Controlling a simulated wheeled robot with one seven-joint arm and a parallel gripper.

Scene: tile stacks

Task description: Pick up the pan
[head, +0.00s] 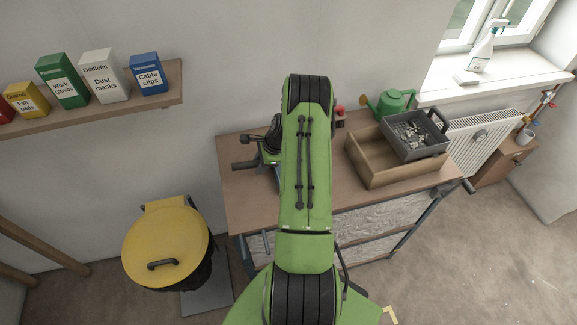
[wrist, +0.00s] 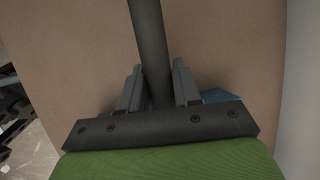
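A dark grey round bar (wrist: 147,40), which looks like the pan's handle, runs from the top edge of the wrist view down between the two fingers of my gripper (wrist: 157,72). One finger stands close on each side of it. Whether both fingers press on it I cannot tell. The pan's bowl is not clearly seen in either view.
A yellow-lidded bin (head: 165,240) stands front left.

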